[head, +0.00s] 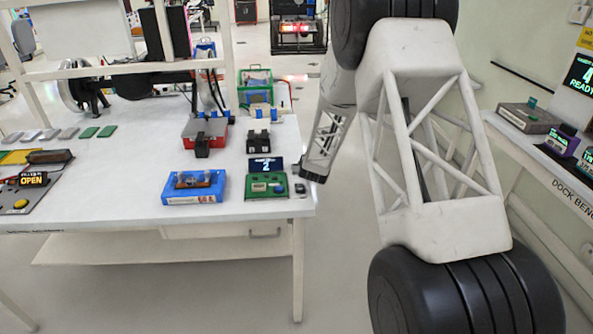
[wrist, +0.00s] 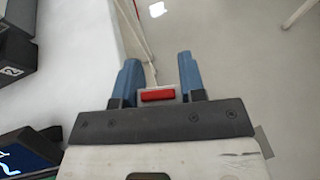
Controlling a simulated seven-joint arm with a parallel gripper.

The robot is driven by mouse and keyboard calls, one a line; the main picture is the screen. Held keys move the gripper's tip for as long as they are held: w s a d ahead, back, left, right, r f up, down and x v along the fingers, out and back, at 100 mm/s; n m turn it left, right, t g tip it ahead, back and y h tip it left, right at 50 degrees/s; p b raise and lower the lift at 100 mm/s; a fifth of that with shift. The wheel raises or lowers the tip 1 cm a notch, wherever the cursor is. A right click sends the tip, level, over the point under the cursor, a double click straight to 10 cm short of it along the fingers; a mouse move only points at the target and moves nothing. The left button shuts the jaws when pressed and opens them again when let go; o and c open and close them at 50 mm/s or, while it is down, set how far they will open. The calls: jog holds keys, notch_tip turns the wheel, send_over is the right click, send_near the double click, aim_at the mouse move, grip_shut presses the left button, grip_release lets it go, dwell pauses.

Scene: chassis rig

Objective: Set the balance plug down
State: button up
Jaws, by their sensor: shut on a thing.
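In the wrist view my gripper (wrist: 158,80) has its two blue fingers on either side of a small red block with a pale edge (wrist: 157,95). It is shut on this piece, which appears to be the balance plug. The rest of the piece is hidden or too small to make out. In the head view my gripper (head: 313,177) is at the right edge of the white table, just right of a green device with a lit "2" (head: 266,184). The fingers and the held piece cannot be made out clearly there.
The white table (head: 120,205) has bare room at its front left. A blue case (head: 193,198), a red box (head: 204,130) and a small dark block (head: 258,141) stand near the green device. Floor shows beyond the table's right edge. A bench (head: 560,165) stands far right.

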jog(key=shift+s+d+f+m+g+h, duration=0.6)
jog(key=shift+s+d+m+g+h, duration=1.2)
jog(key=shift+d, duration=2.25)
jog(key=shift+s+d+f+m+g+h, duration=0.6)
jog(key=shift+s+d+m+g+h, duration=0.5)
jog(key=shift+s+d+m+h, duration=2.15)
jog(key=s+d+f+m+g+y, duration=0.2)
jog(key=s+d+m+g, duration=0.2)
jog(key=s+m+g, duration=0.9)
jog(key=s+a+r+m+g+y, duration=0.1)
jog(key=s+a+m+g+y, duration=0.15)
jog(key=a+m+y, duration=0.55)
jog(key=s+a+r+m+g+y, duration=0.1)
jog(key=a+m+g+y, duration=0.2)
jog(key=a+m+y, duration=0.5)
jog(key=w+a+r+m+t+y, duration=0.2)
jog(key=a+m+t, duration=0.1)
jog(key=m, duration=0.1)
jog(key=w+a+r+m+t+y, duration=0.2)
jog(key=a+r+m+t+y, duration=0.1)
jog(key=a+t, duration=0.1)
jog(key=w+a+r+m+t+y, duration=0.2)
jog(key=a+m+t+y, duration=0.1)
jog(key=m, duration=0.1)
jog(key=shift+w+a+r+m+t+y, duration=0.2)
jog(key=shift+w+r+m+t+y, duration=0.05)
jog(key=shift+w+m, duration=0.15)
jog(key=shift+w+a+r+m+t, duration=0.25)
jog(key=shift+w+a+t, duration=0.05)
jog(key=shift+w+t, duration=0.1)
